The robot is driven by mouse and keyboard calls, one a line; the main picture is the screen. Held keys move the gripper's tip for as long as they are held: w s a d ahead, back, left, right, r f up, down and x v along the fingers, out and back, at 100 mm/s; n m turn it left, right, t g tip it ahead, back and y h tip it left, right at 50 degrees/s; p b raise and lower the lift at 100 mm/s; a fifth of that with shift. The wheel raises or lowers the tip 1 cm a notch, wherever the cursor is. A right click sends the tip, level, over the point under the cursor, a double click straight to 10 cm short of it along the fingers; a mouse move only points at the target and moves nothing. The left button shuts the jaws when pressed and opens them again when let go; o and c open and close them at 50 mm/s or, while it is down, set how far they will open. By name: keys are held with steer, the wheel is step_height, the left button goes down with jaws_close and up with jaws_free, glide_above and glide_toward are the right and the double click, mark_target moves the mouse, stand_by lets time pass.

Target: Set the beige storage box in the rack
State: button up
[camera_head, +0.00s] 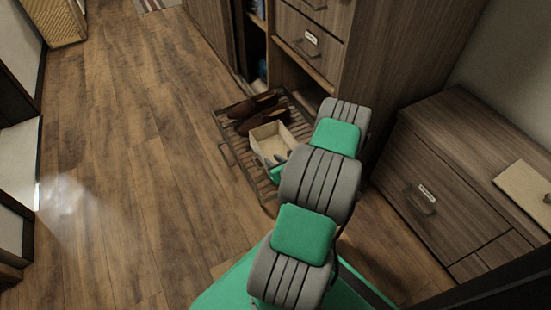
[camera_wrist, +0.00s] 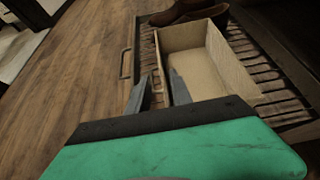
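The beige storage box (camera_head: 274,138) is an open-topped, empty box. It appears to rest level on the slats of the pulled-out rack (camera_head: 227,153), beside the brown shoes. My gripper (camera_head: 274,164) is at the box's near end, partly hidden by my arm in the head view. In the wrist view the box (camera_wrist: 205,62) lies just past the fingers. My gripper (camera_wrist: 160,88) straddles its left wall, one finger outside and one inside, with a visible gap between them. The rack's slats (camera_wrist: 276,88) show to the right of the box.
A pair of brown shoes (camera_head: 252,106) lies in the rack behind the box. The tall wardrobe (camera_head: 375,60) stands behind, and a low drawer cabinet (camera_head: 440,175) stands at the right. The wooden floor (camera_head: 130,160) left of the rack is clear.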

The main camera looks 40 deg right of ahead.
steer(key=w+a+r+n+g+y, duration=0.2)
steer(key=a+r+n+g+y, duration=0.1)
steer(key=a+r+n, duration=0.65)
steer(key=w+a+r+n+g+y, duration=0.25)
steer(key=a+r+n, duration=0.45)
steer(key=a+n, duration=0.55)
steer(key=s+a+r+n+g+h, duration=0.1)
steer(key=s+a+r+n+g, duration=0.1)
steer(key=s+a+r+n, duration=0.4)
steer(key=s+a+r+n+g, duration=0.2)
steer(key=s+a+r+n, duration=0.4)
steer(key=s+n, duration=0.4)
steer(key=shift+r+n+h, duration=0.35)
steer(key=shift+r+n, duration=0.15)
steer(key=shift+n, duration=0.1)
steer(key=shift+s, duration=0.1)
